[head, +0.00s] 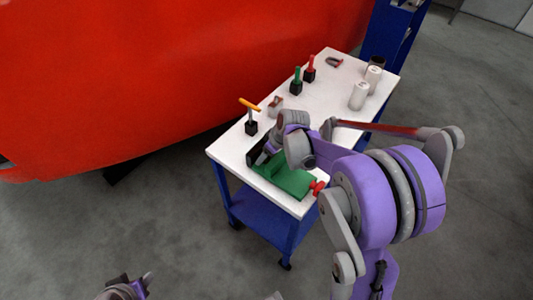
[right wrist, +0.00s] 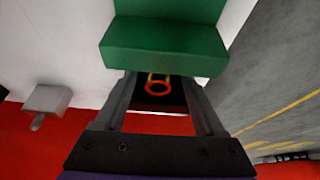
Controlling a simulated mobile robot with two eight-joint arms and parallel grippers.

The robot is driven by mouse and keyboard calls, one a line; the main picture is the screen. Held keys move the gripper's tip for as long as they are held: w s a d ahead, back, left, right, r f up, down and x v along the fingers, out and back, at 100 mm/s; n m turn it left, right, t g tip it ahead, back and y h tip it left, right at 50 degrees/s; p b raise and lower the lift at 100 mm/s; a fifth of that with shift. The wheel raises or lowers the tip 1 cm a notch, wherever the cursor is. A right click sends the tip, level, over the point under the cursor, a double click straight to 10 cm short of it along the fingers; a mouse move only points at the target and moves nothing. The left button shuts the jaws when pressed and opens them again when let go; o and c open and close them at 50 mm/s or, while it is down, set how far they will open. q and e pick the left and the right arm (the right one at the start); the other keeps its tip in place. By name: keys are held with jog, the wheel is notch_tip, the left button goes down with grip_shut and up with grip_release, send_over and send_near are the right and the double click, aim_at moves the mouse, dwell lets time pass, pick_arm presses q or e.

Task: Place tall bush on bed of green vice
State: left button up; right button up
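The green vice (head: 285,180) with a red handle (head: 318,187) is at the near end of the white table. Its green block (right wrist: 165,45) fills the top of the right wrist view. My right gripper (head: 262,155) is low over the vice's left side. Its fingers (right wrist: 160,90) are apart; a small orange ring (right wrist: 158,88) with yellow parts shows between them, and I cannot tell what it belongs to. White cylinders (head: 358,96) (head: 372,79) stand at the table's far right; I cannot tell which piece is the tall bush. My left gripper (head: 130,288) is partly visible at the bottom, away from the table.
A yellow-handled tool (head: 250,112), a green-handled tool (head: 297,80) and a red-handled tool (head: 310,68) stand in black blocks along the train side. A grey piece (head: 275,103) lies near them. A red train nose (head: 150,80) borders the table (head: 330,95). The middle of the tabletop is clear.

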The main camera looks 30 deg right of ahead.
jog(key=shift+r, duration=0.1)
jog(key=shift+r, duration=0.3)
jog(key=p+v, duration=0.1)
jog(key=v, duration=1)
jog(key=shift+s+r, duration=0.1)
jog(key=s+a+f+m+h, duration=0.1)
jog(key=s+a+m, duration=0.1)
jog(key=s+a, duration=0.4)
jog(key=s+a+f+m+t, duration=0.1)
jog(key=s+a+f+m, duration=0.1)
jog(key=s+a, duration=0.4)
jog(key=shift+s+m+h, duration=0.3)
jog(key=shift+s+h, duration=0.1)
jog(key=shift+s, duration=1.95)
